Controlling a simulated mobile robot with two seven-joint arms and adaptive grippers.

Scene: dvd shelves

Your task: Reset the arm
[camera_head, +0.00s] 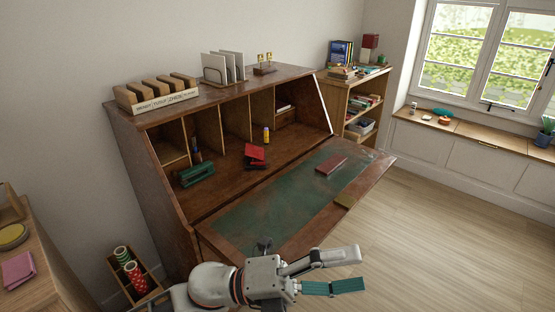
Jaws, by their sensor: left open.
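My left arm comes in at the bottom of the head view. Its gripper (358,271) is open, with one grey finger and one teal-faced finger spread apart. Nothing shows between the fingers. The gripper is in front of the near edge of the desk's drop-down leaf (208,235), over the wooden floor in the picture. My right gripper is not in view.
The wooden desk (124,136) holds a green stapler-like item (195,175), a red and black item (255,152) and a dark red book (331,164). A bookshelf (335,94) stands behind. Open floor (440,240) lies right. A rack (117,262) with patterned rolls stands lower left.

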